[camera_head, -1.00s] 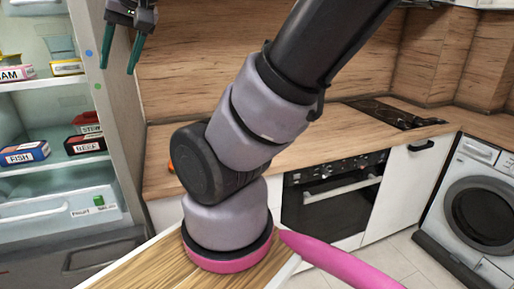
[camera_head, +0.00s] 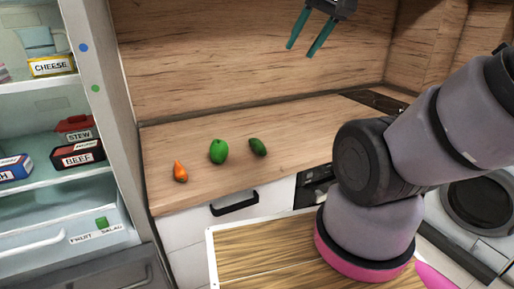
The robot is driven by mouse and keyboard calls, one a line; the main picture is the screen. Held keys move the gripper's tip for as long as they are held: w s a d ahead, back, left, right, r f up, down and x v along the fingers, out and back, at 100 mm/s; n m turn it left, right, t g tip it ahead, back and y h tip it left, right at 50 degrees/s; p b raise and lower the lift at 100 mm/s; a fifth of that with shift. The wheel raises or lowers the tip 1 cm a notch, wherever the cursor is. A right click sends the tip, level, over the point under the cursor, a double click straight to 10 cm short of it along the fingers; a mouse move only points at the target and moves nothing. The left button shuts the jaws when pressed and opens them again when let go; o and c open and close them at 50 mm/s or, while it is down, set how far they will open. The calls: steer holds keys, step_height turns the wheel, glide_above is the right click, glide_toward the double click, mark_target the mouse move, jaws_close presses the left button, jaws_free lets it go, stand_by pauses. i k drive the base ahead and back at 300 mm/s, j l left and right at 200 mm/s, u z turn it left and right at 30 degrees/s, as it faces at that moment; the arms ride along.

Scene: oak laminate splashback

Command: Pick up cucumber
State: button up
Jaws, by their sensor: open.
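The cucumber (camera_head: 258,147) looks like a short dark green oblong lying on the wooden counter, at the right end of a loose row of three items. My gripper (camera_head: 307,42) hangs at the top of the view, in front of the wooden splashback, with its two teal fingers spread apart and nothing between them. It is above and to the right of the cucumber in the picture, well clear of it. The cucumber is fully in sight.
The open fridge (camera_head: 95,120) stands at the left. Counter (camera_head: 215,125) behind the items is bare.

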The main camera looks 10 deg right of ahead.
mark_target(258, 147)
steer(key=j+z, duration=0.35)
steer(key=k+j+z, duration=0.2)
steer(key=j+z, duration=0.2)
steer(key=k+j+z, duration=0.2)
steer(key=j+z, duration=0.15)
steer(key=j, duration=0.15)
